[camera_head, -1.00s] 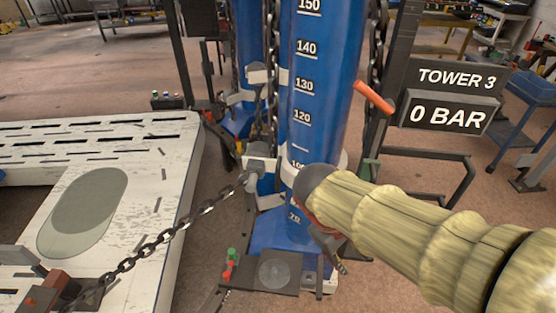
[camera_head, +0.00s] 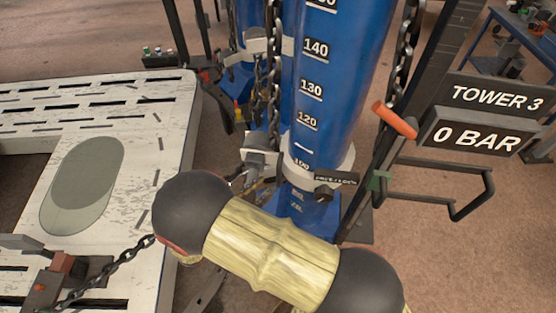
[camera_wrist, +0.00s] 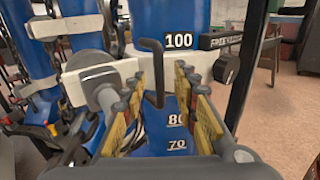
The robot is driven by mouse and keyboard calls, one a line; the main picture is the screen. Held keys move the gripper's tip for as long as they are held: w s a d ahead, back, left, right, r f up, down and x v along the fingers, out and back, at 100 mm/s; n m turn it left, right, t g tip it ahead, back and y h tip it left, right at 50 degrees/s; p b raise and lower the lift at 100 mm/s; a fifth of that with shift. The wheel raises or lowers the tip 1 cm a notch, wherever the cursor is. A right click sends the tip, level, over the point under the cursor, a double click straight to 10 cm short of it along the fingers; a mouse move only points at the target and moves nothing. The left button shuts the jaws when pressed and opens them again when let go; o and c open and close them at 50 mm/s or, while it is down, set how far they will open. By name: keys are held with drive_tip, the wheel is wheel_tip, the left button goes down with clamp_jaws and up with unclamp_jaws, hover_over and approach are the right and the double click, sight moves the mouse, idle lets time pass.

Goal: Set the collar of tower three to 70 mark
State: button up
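Tower three (camera_head: 340,70) is a blue upright cylinder with white-on-black number marks. Its white collar (camera_head: 345,163) sits around it just below the 100 mark; it also shows in the wrist view (camera_wrist: 137,70). The 80 (camera_wrist: 176,120) and 70 (camera_wrist: 177,145) marks show below the collar. A dark bent rod (camera_wrist: 154,68) stands in front of the collar, and a dark knob (camera_wrist: 227,68) is at its right. My gripper (camera_wrist: 157,92) is open, its ridged fingers spread on either side of the rod's lower end; contact cannot be told. In the head view my arm hides it.
A sign (camera_head: 490,118) reads TOWER 3, 0 BAR. An orange-handled lever (camera_head: 394,120) stands right of the tower. A dark chain (camera_head: 125,255) runs from the white slotted bench (camera_head: 160,130) towards the tower, partly behind my arm. Another chain (camera_head: 273,80) hangs left of the cylinder.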

sight(279, 173)
drive_tip(key=x, duration=0.7)
drive_tip(key=shift+w+d, duration=0.15)
drive_tip(key=shift+w, duration=0.15)
drive_tip(key=c, duration=0.3)
clamp_jaws()
idle(0.5)
